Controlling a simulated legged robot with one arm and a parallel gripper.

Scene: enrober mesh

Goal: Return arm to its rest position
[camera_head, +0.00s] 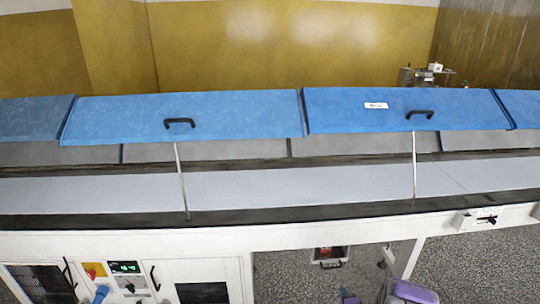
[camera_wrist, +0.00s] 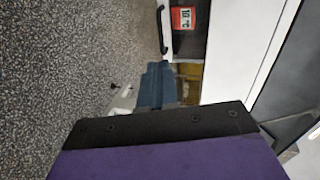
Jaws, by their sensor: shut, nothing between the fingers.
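My gripper (camera_wrist: 165,126) fills the lower part of the wrist view as a broad purple body with a black front edge. It is shut and empty. Purple and grey parts of my arm show at the bottom right of the head view, in front of the machine's open underside. Beyond the gripper, the wrist view shows a dark blue-grey object (camera_wrist: 156,84), partly hidden by the black edge. A red label (camera_wrist: 183,18) is at the top of that view.
The long white machine (camera_head: 220,241) crosses the head view. Its blue lids (camera_head: 245,115) stand raised on thin rods above a pale belt (camera_head: 300,186). A control panel (camera_head: 126,268) is at lower left. Speckled floor (camera_head: 475,265) is open at lower right.

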